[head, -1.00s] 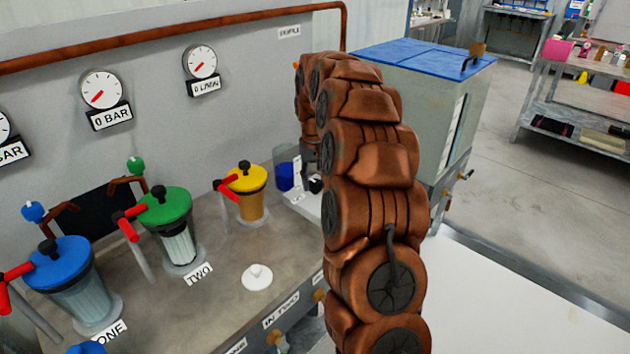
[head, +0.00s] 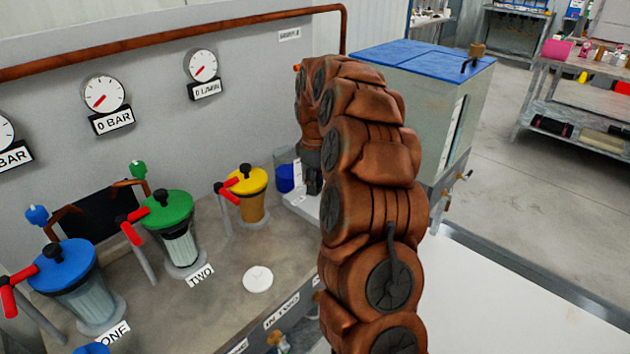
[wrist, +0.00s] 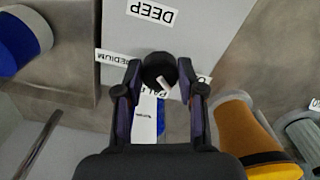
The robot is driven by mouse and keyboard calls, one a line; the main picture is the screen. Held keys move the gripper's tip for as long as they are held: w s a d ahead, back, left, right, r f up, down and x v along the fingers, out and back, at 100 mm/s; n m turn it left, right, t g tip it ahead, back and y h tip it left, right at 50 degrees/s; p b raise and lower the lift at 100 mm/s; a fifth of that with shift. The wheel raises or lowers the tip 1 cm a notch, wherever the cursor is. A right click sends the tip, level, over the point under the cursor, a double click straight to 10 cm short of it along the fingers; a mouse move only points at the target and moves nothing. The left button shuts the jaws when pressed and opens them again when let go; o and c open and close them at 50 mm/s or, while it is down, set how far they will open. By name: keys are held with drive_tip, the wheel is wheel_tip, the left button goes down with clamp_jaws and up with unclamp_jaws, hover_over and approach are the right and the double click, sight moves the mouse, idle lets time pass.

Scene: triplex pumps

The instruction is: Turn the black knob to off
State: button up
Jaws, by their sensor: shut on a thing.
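In the wrist view, the black knob (wrist: 158,66) sits between my gripper's (wrist: 160,73) two fingers, one on each side of it. The fingers are shut on it. A short white mark on the knob slants in the picture. Labels around the knob read DEEP (wrist: 152,13) above and MEDIUM (wrist: 112,56) to the left; the labels below and right are partly covered. In the head view, my gripper (head: 313,184) reaches down at the small grey unit (head: 300,200) at the back of the bench; the knob is hidden there.
Yellow-lidded (head: 246,180), green-lidded (head: 166,210) and blue-lidded (head: 65,265) pumps with red handles stand left of my arm. A blue container (head: 286,176) is close beside my gripper. A white disc (head: 258,279) lies on the bench. A blue-topped tank (head: 425,65) stands right.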

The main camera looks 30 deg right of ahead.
drive_tip(key=n+p, duration=0.1)
drive_tip(key=n, duration=0.4)
idle(0.6)
drive_tip(key=o, duration=1.1)
drive_tip(key=shift+o, duration=0.2)
wheel_tip(320, 180, up, 12)
idle(0.4)
